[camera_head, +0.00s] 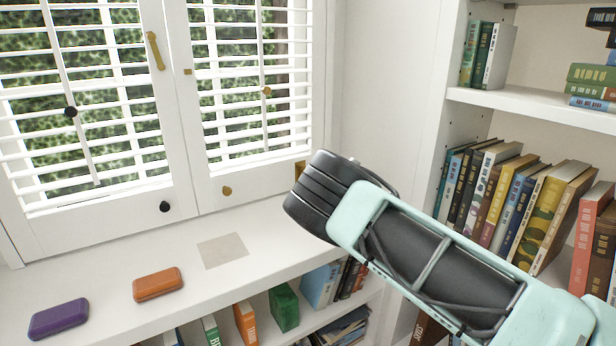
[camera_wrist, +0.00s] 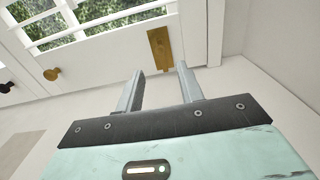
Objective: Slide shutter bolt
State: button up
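White louvred shutters (camera_head: 185,150) stand shut at the window on the left. A brass plate-like fitting (camera_head: 299,170) sits at the lower right corner of the right shutter, partly hidden by my arm; the wrist view shows it upright (camera_wrist: 158,48). A longer brass fitting (camera_head: 155,50) is high on the left shutter, beside a small brass square (camera_head: 188,71) on the right one. I cannot tell for certain which is the bolt. My gripper (camera_wrist: 160,86) is open and empty, its fingers pointing toward the brass plate and apart from it. The head view hides the fingertips.
A brass knob (camera_head: 227,190) and a black knob (camera_head: 164,207) sit low on the shutters. An orange case (camera_head: 158,284) and a purple case (camera_head: 58,319) lie on the white ledge beside a beige square (camera_head: 222,250). Bookshelves (camera_head: 540,105) stand at right.

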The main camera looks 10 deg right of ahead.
jog(key=x, duration=0.9)
jog(key=shift+w+f, duration=0.1)
jog(key=shift+w, duration=0.05)
grip_shut()
